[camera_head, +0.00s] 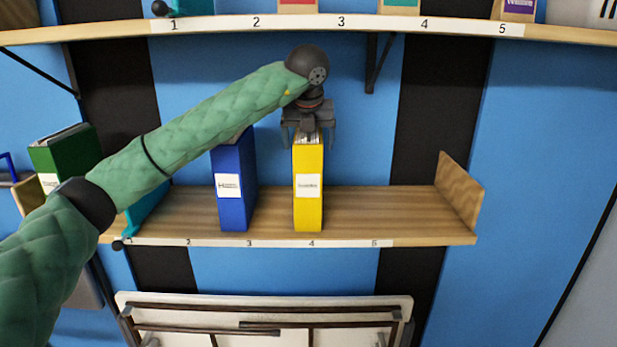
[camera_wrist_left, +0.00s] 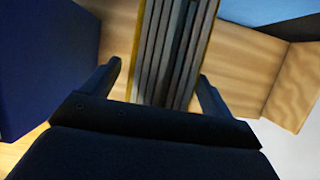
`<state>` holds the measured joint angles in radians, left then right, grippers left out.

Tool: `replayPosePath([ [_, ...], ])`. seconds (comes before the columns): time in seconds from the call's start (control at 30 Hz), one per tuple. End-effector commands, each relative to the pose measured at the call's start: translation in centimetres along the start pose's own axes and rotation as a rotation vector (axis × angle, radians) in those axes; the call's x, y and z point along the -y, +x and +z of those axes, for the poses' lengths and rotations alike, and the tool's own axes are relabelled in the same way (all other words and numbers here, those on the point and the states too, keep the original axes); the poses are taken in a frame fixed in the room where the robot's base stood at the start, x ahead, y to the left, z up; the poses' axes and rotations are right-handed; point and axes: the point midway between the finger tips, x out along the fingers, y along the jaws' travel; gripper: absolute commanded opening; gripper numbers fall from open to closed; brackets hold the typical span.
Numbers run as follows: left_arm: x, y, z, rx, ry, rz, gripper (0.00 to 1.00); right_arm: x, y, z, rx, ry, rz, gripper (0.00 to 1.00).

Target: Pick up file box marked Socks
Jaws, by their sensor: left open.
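A yellow file box (camera_head: 309,190) stands upright on the lower shelf, above the number 4. Its white label is too small to read for sure. My left gripper (camera_head: 308,138) is over its top from above, open, with a finger on each side. In the left wrist view, the yellow box's papers (camera_wrist_left: 172,50) lie between the two spread fingers of my left gripper (camera_wrist_left: 159,74); I cannot tell whether they touch it. A blue file box (camera_head: 233,188) stands to its left above the number 3, its label also unclear. My right gripper is not in view.
The lower shelf (camera_head: 390,212) is bare right of the yellow box, up to a wooden end panel (camera_head: 461,190). A teal item (camera_head: 146,210) stands at its left end, partly behind my arm. A dark green box (camera_head: 66,150) is farther left. The upper shelf (camera_head: 380,24) runs overhead.

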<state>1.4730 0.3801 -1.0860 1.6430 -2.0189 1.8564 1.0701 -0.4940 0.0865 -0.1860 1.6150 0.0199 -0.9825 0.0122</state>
Motion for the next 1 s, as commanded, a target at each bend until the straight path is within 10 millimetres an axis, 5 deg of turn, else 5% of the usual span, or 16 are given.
replayPosePath([
  [0.6,0.00,0.14,-0.06,0.000,0.000,0.000,0.85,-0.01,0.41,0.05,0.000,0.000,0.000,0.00],
  [1.0,0.00,0.16,-0.07,0.000,0.000,0.000,0.07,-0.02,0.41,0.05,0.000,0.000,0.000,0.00],
])
